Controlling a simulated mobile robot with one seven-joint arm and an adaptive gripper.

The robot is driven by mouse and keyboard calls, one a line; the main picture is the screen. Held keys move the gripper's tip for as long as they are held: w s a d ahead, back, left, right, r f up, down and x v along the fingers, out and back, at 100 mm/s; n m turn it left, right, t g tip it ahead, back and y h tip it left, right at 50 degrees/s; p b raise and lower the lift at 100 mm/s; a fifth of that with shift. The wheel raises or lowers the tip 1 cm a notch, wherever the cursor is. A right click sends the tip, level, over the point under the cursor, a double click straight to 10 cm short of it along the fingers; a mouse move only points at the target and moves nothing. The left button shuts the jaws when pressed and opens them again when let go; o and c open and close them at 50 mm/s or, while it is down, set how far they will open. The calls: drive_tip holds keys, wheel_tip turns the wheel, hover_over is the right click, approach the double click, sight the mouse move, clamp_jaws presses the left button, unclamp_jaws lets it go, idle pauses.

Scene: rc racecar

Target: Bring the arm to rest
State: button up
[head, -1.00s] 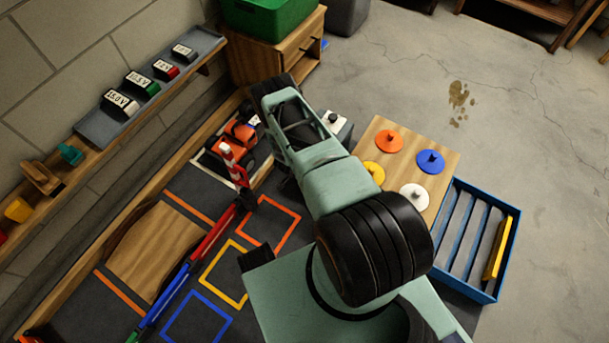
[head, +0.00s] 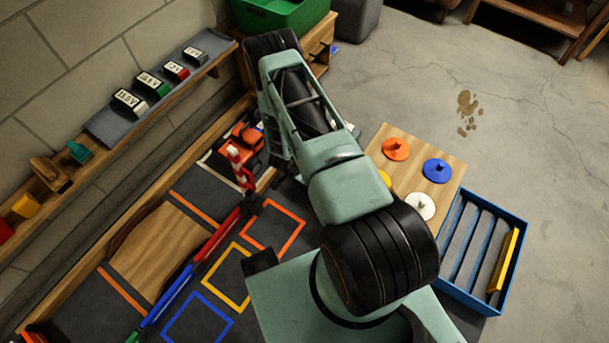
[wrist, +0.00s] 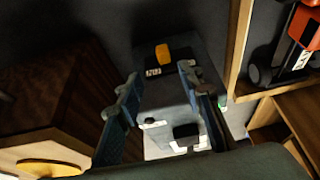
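My arm (head: 345,190) reaches from my base toward the back of the work area in the head view, its black joint near the green bin. My gripper is hidden beneath the arm there. In the wrist view my gripper (wrist: 160,84) shows two blue-grey fingers standing well apart, with nothing held between them. Beyond and below the fingers is a dark grey unit with a yellow-topped black part (wrist: 160,58) and a white part with a black block (wrist: 186,138). I cannot tell whether the fingers touch anything.
An orange car (head: 245,138) sits left of the arm; it also shows in the wrist view (wrist: 308,28). A wooden board (head: 440,190) with coloured discs and a blue slatted crate (head: 515,270) stand right. A wall shelf (head: 105,128) holds labelled blocks. Open floor (head: 540,140) lies right.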

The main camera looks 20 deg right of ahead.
drive_tip(key=shift+s+a+r, duration=0.2)
drive_tip(key=shift+a+r, duration=0.05)
drive_tip(key=shift+r, duration=0.35)
